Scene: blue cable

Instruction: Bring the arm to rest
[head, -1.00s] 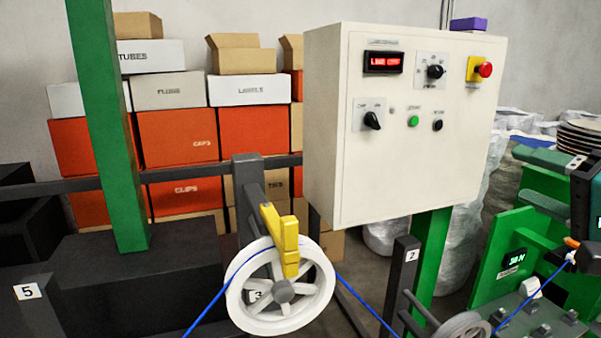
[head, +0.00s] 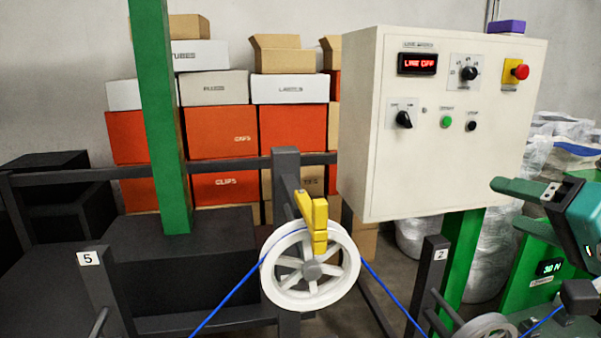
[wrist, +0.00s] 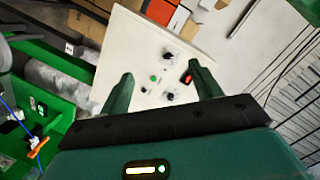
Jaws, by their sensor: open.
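My gripper (head: 515,189) is at the right edge of the head view, in free air right of the control box. It has dark green fingers, a black crossbar and a teal body. In the wrist view my gripper (wrist: 160,70) shows two spread fingers with nothing between them. The control box (head: 362,130) lies beyond the fingertips, apart from them. The blue cable (head: 232,290) runs over a white wheel (head: 268,283) and down to both sides. It also shows at the left of the wrist view (wrist: 12,112), near an orange piece (wrist: 38,147).
The box display (head: 417,63) reads LINE OFF. A green post (head: 160,130) and a dark frame (head: 95,173) stand at the left. Stacked orange cartons (head: 221,132) line the wall. A green machine (head: 520,275) with a 30 N readout sits below my gripper.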

